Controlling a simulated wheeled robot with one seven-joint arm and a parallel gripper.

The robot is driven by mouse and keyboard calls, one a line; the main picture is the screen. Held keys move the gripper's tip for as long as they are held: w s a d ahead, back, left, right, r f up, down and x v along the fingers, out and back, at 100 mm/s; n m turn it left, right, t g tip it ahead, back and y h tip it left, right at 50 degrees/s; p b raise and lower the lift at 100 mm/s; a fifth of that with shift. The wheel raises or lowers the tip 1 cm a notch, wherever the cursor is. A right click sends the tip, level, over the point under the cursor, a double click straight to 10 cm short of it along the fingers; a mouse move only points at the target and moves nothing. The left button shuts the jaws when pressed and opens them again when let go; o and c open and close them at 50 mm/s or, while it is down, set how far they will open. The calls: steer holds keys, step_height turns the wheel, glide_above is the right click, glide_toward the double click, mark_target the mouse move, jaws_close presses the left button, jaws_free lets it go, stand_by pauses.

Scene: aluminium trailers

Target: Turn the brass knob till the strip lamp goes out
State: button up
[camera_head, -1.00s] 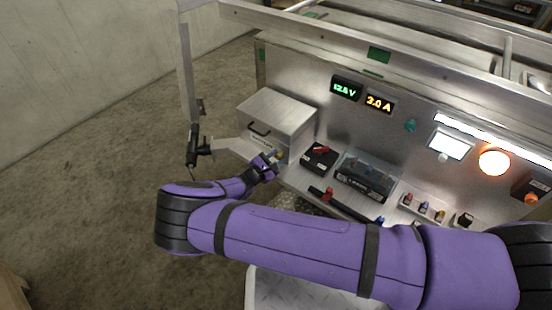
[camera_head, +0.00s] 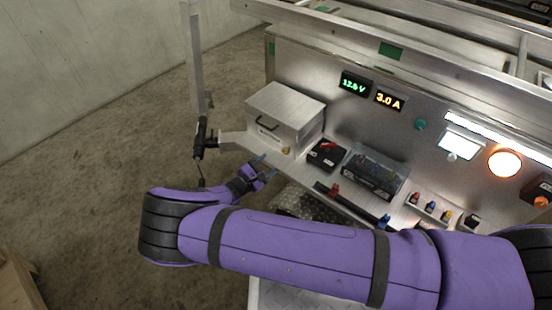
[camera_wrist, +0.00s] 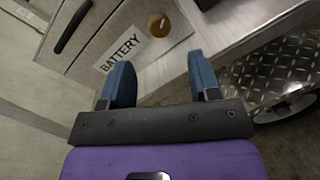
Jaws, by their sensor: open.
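The brass knob (camera_head: 286,150) is on the front of the metal box at the left end of the bench. In the wrist view the knob (camera_wrist: 160,25) sits beside a white label reading BATTERY. My gripper (camera_head: 264,168) is open and empty, just in front of the box and a little to the left of the knob. In the wrist view its two blue fingers (camera_wrist: 160,75) are spread apart, with the knob beyond their tips and not touched. The strip lamp (camera_head: 490,135) along the upper right of the panel is lit white.
The metal box (camera_head: 290,103) has a dark handle. A black-and-red block (camera_head: 326,154) and a clear-lidded case (camera_head: 376,172) stand right of it. Green and amber readouts (camera_head: 371,92) and a round orange lamp (camera_head: 504,163) are lit. A dark jointed bracket (camera_head: 201,135) is on the left.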

steer(key=shift+v, duration=1.2)
steer(key=d+r+m+g+y, duration=0.2)
steer(key=d+r+m+g, duration=0.25)
steer(key=d+r, duration=0.6)
steer(key=d+r+m+g+y, duration=0.2)
steer(key=d+r+m+g, duration=0.25)
steer(key=r, duration=1.05)
steer(key=d+r+m+g+y, duration=0.2)
steer(key=d+r+m+g, duration=0.25)
steer(key=d+r, duration=0.6)
steer(key=s+d+r+m+t+y, duration=0.1)
steer(key=s+d+r+m+y, duration=0.15)
steer(key=s+r, duration=0.35)
steer(key=s+d+r+m+t+y, duration=0.15)
steer(key=s+d+r, duration=0.25)
steer(key=r, duration=0.4)
steer(key=s+d+r+m+t+y, duration=0.1)
steer(key=s+d+r+m, duration=0.1)
steer(key=s, duration=0.6)
steer(key=s+d+r+m+t+y, duration=0.1)
steer(key=s+d+r+m+t, duration=0.1)
steer(key=s, duration=0.6)
steer(key=shift+s+d+r+t, duration=0.2)
steer(key=shift+s+r+t, duration=0.1)
steer(key=shift+r, duration=0.55)
